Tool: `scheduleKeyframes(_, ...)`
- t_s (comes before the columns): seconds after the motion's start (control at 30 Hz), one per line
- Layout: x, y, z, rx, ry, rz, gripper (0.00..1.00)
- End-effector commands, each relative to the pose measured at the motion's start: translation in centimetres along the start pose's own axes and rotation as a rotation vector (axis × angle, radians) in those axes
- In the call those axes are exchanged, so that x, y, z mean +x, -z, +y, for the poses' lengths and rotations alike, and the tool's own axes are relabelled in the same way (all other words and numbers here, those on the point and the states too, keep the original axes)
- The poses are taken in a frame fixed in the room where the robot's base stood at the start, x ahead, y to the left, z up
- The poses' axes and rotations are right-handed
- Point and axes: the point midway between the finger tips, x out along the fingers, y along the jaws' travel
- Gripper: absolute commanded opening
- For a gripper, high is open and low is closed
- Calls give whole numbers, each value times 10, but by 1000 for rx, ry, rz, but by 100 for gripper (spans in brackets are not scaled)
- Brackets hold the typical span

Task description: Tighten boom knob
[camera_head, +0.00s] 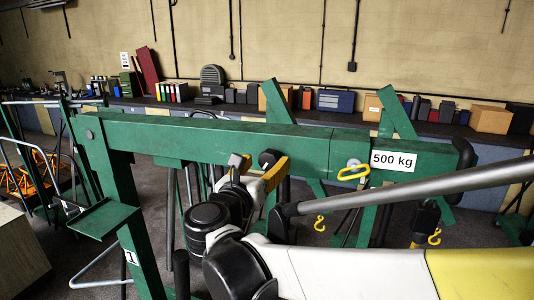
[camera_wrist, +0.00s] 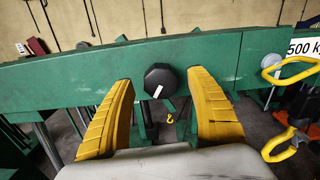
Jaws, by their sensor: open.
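The boom knob is a dark faceted knob with a white mark (camera_wrist: 160,80) on the side of the green boom (camera_wrist: 90,75). In the wrist view my gripper (camera_wrist: 160,82) is open, with one yellow finger on each side of the knob. I cannot tell how deep the fingers reach around it, and no contact shows. In the head view the boom (camera_head: 210,137) runs across the picture. The knob (camera_head: 269,158) shows there beside my gripper (camera_head: 260,168), partly hidden by it.
A yellow handle or hook (camera_head: 354,173) hangs near the "500 kg" label (camera_head: 394,161) on the boom. A green upright post (camera_head: 125,215) stands at left. A long bench (camera_head: 340,122) with boxes and binders lies along the back wall. Yellow hooks (camera_head: 320,223) hang below the boom.

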Motion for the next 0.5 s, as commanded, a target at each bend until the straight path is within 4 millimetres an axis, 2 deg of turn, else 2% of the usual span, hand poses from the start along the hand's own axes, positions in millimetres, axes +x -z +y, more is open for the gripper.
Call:
scheduleKeyframes(0.1,19,-1,-1,1,2,1,66)
scheduleKeyframes(0.2,29,-1,-1,1,2,1,66)
scheduleKeyframes(0.5,34,0,0,2,0,1,66)
